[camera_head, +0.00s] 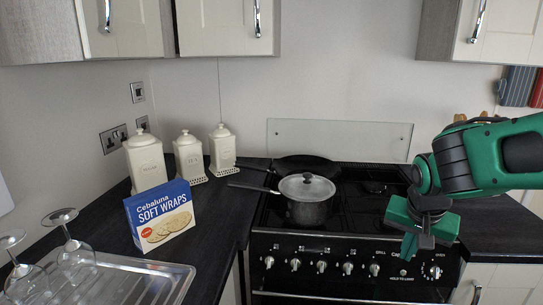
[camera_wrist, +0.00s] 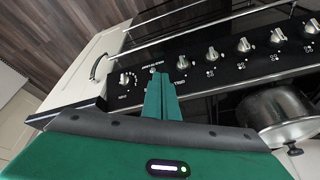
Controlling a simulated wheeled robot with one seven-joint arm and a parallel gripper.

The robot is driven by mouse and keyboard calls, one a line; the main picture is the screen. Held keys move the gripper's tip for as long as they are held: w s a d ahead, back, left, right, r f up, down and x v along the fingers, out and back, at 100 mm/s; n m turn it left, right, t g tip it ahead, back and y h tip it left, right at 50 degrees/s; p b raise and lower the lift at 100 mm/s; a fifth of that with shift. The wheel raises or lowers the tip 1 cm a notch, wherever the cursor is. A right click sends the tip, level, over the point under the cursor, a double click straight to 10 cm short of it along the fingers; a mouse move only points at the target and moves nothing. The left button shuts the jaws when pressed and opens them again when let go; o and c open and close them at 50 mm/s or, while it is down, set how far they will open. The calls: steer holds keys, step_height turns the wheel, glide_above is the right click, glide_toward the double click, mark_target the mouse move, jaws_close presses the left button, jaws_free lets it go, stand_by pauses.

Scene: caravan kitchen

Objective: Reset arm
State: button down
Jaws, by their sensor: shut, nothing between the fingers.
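My green arm reaches in from the right in the head view. My gripper (camera_head: 409,246) hangs pointing down in front of the right part of the black stove (camera_head: 345,247), near its knobs. In the wrist view my gripper (camera_wrist: 162,84) shows as two green fingers close together, shut and empty, with the stove's knob panel beyond them. No object touches the fingers.
A lidded pot (camera_head: 308,198) and a dark pan (camera_head: 305,165) stand on the hob. A Soft Wraps box (camera_head: 161,216), white canisters (camera_head: 189,158) and upturned glasses (camera_head: 75,258) by the steel drainer (camera_head: 140,283) are on the left. Cupboards (camera_head: 225,28) hang above.

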steer(key=s+d+g+y, duration=0.1)
steer(key=s+d, duration=0.3)
steer(key=s, duration=0.7)
steer(key=s+d+f+g+y, duration=0.1)
steer(key=s+d, duration=0.4)
steer(key=s, duration=0.5)
steer(key=shift+s+d+n+g, duration=0.15)
steer(key=shift+s+n+g, duration=0.25)
steer(key=shift+g, duration=0.5)
steer(key=shift+w, duration=0.1)
steer(key=shift+w+f, duration=0.25)
steer(key=shift+w, duration=0.35)
